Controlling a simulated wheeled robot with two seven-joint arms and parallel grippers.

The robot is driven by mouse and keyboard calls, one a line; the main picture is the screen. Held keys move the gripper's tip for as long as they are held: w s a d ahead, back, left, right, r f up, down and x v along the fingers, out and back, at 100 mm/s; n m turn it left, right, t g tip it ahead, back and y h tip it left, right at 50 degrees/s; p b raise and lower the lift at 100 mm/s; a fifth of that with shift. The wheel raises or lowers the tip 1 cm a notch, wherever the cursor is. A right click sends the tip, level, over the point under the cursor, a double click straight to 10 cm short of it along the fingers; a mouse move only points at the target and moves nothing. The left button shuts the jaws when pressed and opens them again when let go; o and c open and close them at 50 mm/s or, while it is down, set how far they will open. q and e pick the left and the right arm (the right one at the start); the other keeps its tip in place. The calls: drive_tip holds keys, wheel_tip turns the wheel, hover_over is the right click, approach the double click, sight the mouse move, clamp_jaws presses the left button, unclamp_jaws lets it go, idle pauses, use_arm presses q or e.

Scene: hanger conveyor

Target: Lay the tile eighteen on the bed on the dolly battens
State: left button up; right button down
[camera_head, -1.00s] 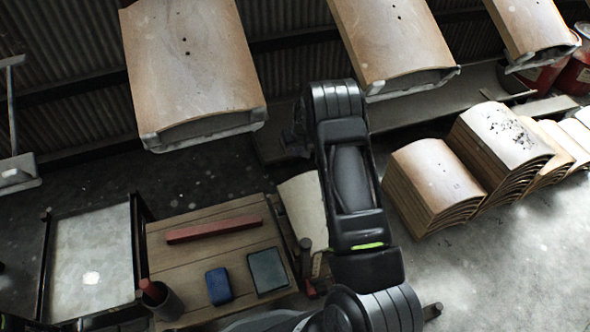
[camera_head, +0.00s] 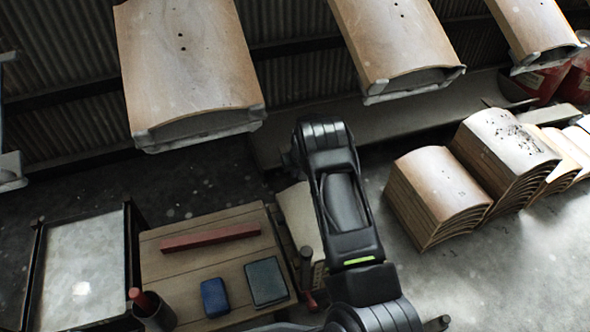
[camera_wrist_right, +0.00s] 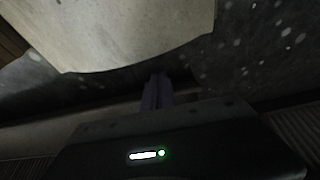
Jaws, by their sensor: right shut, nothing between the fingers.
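A pale curved tile (camera_head: 299,214) lies low beside the wooden bench, partly hidden behind my right arm in the head view. A pale sheet-like tile with a curved edge (camera_wrist_right: 110,32) also fills the top of the right wrist view. I cannot read a number on it, and the battens under it cannot be made out. My right gripper (camera_wrist_right: 157,90) is shut and empty, with its narrow fingers just beyond the tile's edge. In the head view its fingers are hidden by my arm. My left gripper is not in view.
Large curved tiles hang in a row along the back, one at the left (camera_head: 188,65) and another in the middle (camera_head: 395,40). Stacks of curved tiles (camera_head: 437,195) stand at right. The bench (camera_head: 180,250) holds a red bar (camera_head: 210,237), blue block (camera_head: 214,297) and dark pad (camera_head: 265,281).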

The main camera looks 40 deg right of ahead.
sight(299, 184)
drive_tip(key=shift+s+a, duration=0.25)
drive_tip(key=shift+s, duration=0.4)
drive_tip(key=shift+s+a, duration=0.25)
drive_tip(key=shift+s, duration=0.35)
drive_tip(key=shift+s+a+r, duration=0.15)
drive_tip(key=shift+s+a, duration=0.05)
drive_tip(key=shift+s, duration=0.45)
drive_tip(key=shift+s+a+p, duration=0.1)
drive_tip(key=shift+s+p, duration=0.2)
drive_tip(key=shift+s, duration=0.05)
